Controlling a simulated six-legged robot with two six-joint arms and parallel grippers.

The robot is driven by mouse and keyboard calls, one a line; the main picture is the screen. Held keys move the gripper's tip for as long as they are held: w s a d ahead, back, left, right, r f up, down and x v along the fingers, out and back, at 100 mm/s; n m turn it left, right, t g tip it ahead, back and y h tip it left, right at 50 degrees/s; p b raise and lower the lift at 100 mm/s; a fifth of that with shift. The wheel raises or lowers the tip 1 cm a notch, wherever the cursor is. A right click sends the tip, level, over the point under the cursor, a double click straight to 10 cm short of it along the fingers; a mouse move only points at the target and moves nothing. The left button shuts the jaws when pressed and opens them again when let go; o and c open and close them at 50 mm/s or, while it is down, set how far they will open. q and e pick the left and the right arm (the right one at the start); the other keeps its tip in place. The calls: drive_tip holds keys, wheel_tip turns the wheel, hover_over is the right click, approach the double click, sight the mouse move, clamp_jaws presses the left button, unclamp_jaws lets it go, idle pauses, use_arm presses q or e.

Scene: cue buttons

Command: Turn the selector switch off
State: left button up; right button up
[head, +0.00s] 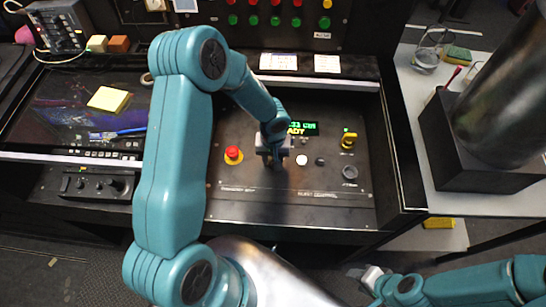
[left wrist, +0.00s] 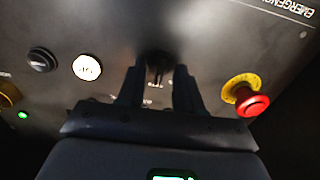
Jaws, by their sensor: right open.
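The selector switch is a dark knob (left wrist: 159,66) on the black control panel (head: 300,205). In the left wrist view it shows between the two fingertips of my left gripper (left wrist: 158,88), which stand apart on either side of it; I cannot tell whether they touch it. In the head view my left gripper (head: 275,158) is low over the panel and hides the switch. Its pointing and labels are too dark to read. My right gripper (head: 372,276) is open and empty at the lower right, away from the panel.
A red emergency button (head: 232,154) is left of my left gripper. A white button (head: 301,160), black button (head: 320,161), yellow switch (head: 348,140) and grey knob (head: 350,172) are to its right. The panel's front part is clear.

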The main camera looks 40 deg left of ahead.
use_arm(q)
clamp_jaws()
drive_tip(key=shift+f, duration=0.1)
drive_tip(key=shift+b, duration=0.35)
drive_tip(key=n+b, duration=0.7)
drive_tip(key=b, duration=0.5)
drive_tip(key=shift+f, duration=0.2)
drive_tip(key=shift+r+n+b, duration=0.25)
drive_tip(key=shift+n+b, duration=0.85)
drive_tip(key=shift+b, duration=0.15)
